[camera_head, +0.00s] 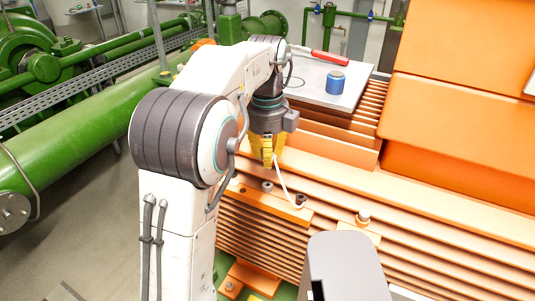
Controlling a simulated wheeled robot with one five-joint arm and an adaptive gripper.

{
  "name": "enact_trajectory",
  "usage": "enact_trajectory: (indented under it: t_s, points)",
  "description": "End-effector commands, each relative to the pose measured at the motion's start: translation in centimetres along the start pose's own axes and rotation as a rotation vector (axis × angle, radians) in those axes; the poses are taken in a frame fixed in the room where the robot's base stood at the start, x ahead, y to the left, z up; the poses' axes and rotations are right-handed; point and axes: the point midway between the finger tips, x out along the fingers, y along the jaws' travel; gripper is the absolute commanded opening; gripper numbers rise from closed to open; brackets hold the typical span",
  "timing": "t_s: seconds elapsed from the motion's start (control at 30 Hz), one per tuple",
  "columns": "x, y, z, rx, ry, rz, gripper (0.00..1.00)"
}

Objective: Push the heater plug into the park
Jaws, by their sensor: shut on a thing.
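My gripper (266,161) points down over the ribbed orange casing, its yellow fingers shut on the heater plug. The plug itself is mostly hidden by the fingers and too small to make out. A thin white cable (284,183) runs from the fingertips down to a fitting on an orange ledge. Just below the fingertips, a small dark round fitting (267,187) sits on that ledge; I cannot tell if it is the park. The fingertips look a little above it in the picture.
A grey plate (310,85) behind the arm carries a blue cylinder (335,83) and a red-handled tool (329,57). A tall orange housing (460,110) stands at right. A bolt-like fitting (363,217) sits on the casing. Green pipes (85,145) fill the left.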

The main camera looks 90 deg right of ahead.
Motion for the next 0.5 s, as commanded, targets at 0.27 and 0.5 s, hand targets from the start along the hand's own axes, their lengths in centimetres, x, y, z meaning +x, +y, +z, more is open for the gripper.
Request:
enact_trajectory:
  t_s: [0.27, 0.5]
  points:
    - [2.4, 0.1, 0.0, 0.000, 0.000, 0.000, 0.00]
    - [4.1, 0.1, -0.1, 0.000, 0.000, 0.001, 0.00]
